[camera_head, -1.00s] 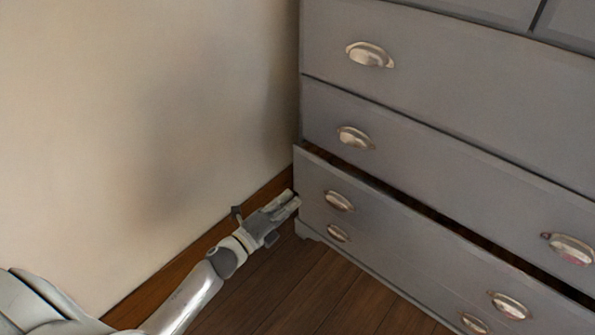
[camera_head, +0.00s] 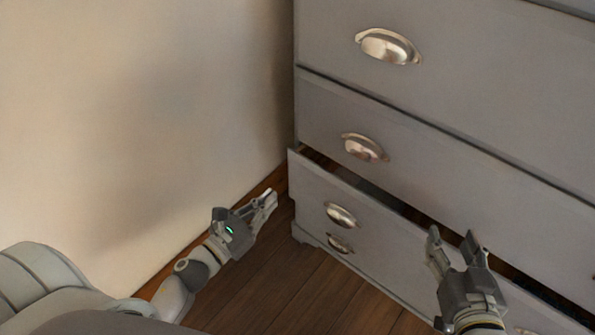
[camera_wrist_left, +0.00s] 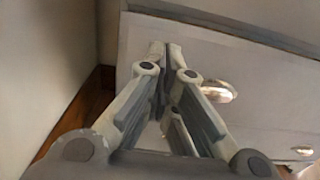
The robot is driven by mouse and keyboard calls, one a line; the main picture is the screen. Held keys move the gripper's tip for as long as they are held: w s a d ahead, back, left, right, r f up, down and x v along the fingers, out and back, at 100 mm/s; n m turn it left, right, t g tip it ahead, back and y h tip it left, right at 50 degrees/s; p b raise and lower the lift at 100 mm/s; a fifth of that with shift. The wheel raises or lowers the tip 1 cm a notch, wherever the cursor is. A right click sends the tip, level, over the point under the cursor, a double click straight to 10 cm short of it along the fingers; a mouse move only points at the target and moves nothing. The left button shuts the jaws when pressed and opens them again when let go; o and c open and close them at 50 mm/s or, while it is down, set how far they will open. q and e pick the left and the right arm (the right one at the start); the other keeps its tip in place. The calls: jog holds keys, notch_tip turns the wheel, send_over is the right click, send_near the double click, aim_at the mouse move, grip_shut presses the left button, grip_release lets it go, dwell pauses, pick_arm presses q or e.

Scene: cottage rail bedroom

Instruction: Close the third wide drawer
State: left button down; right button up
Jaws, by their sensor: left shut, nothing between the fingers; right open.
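The third wide drawer (camera_head: 310,190) of the grey dresser stands partly open; a dark gap shows along its top edge. It has a silver cup handle (camera_head: 340,214). My left gripper (camera_head: 270,196) is shut and empty, low beside the drawer's left front corner, near the wall; a small gap shows between them in the head view. In the left wrist view its shut fingertips (camera_wrist_left: 165,48) point at the grey drawer front (camera_wrist_left: 225,60); contact cannot be told. My right gripper (camera_head: 452,238) is open and empty in front of the drawer's right part, hiding some of it.
The second wide drawer (camera_head: 420,170) and the one above (camera_head: 480,70) look shut. Another handle (camera_head: 340,243) sits just below the third drawer's handle. A beige wall (camera_head: 150,120) rises close on the left. The wooden floor (camera_head: 300,290) in front is clear.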

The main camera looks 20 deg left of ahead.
aim_at(304, 166)
pick_arm(q)
jog(key=x, duration=1)
jog(key=shift+w+d, duration=0.15)
jog(key=shift+w, duration=0.45)
pick_arm(e)
jog(key=shift+f, duration=0.15)
pick_arm(q)
jog(key=shift+w+d, duration=0.1)
jog(key=shift+w, duration=0.25)
jog(key=x, duration=0.3)
jog(key=shift+w, duration=0.1)
jog(key=shift+w+r, duration=0.1)
jog(key=shift+r, duration=0.1)
pick_arm(e)
jog(key=shift+w+a+r+t+y, duration=0.15)
jog(key=shift+r+t, duration=0.15)
jog(key=shift+r, duration=0.3)
jog(key=shift+w+a+r+t+y, duration=0.15)
jog(key=shift+r+t, duration=0.15)
jog(key=shift+r, duration=0.3)
jog(key=shift+s, duration=0.1)
pick_arm(q)
jog(key=shift+b, duration=0.3)
